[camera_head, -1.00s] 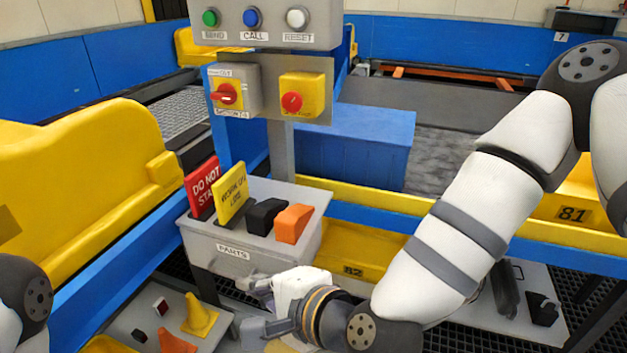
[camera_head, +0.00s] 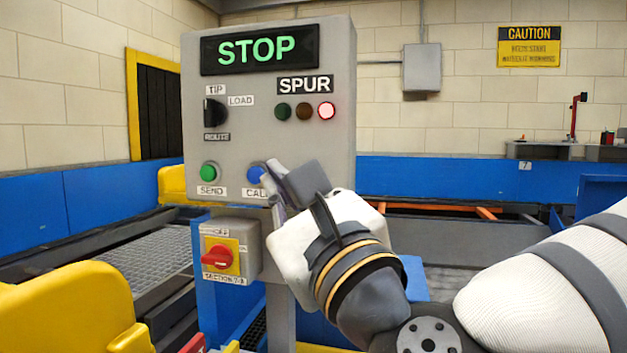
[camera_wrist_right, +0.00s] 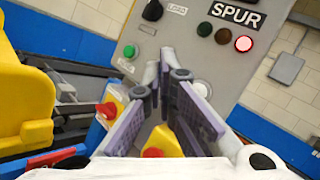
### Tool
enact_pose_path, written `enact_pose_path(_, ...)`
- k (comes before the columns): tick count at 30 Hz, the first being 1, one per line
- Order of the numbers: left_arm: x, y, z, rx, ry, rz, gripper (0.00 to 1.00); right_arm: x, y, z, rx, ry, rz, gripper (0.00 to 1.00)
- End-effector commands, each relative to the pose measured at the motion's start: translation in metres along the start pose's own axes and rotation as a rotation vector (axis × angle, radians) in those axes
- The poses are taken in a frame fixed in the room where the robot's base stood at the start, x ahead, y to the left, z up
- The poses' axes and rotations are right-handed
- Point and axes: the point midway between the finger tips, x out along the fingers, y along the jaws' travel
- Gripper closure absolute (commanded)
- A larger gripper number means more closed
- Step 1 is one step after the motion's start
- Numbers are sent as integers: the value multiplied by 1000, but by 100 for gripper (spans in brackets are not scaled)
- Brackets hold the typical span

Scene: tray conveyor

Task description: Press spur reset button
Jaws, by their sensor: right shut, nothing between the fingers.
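The grey spur control panel (camera_head: 270,140) stands ahead with a lit STOP display (camera_head: 262,50) and a SPUR label (camera_head: 305,84). Its lower row shows a green SEND button (camera_head: 209,172) and a partly covered blue CALL button (camera_head: 256,174). The white RESET button is hidden behind my right gripper (camera_head: 272,182) in the head view; a pale round button (camera_wrist_right: 202,88) right of the fingers in the wrist view looks like it. My right gripper is shut and empty, its tips before the panel near CALL. Whether they touch it is unclear. My left gripper is out of view.
A red lamp (camera_head: 326,111) glows under SPUR beside two dark lamps. A dark selector knob (camera_head: 214,112) is at left. Below is a switch box with a red rotary handle (camera_head: 219,257). A yellow guard (camera_head: 70,310) fills the lower left.

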Motion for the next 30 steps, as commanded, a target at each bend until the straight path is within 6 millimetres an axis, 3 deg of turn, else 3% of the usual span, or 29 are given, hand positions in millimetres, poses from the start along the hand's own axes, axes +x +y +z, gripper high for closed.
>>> enact_pose_path(11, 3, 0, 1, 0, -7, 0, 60, 5, -3, -5, -1, 2, -1, 100)
enact_pose_path(21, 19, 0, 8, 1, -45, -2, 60, 38, -26, -32, -1, 5, 0, 100)
enact_pose_path(30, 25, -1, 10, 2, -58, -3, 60, 59, -42, -45, -2, 3, 1, 100)
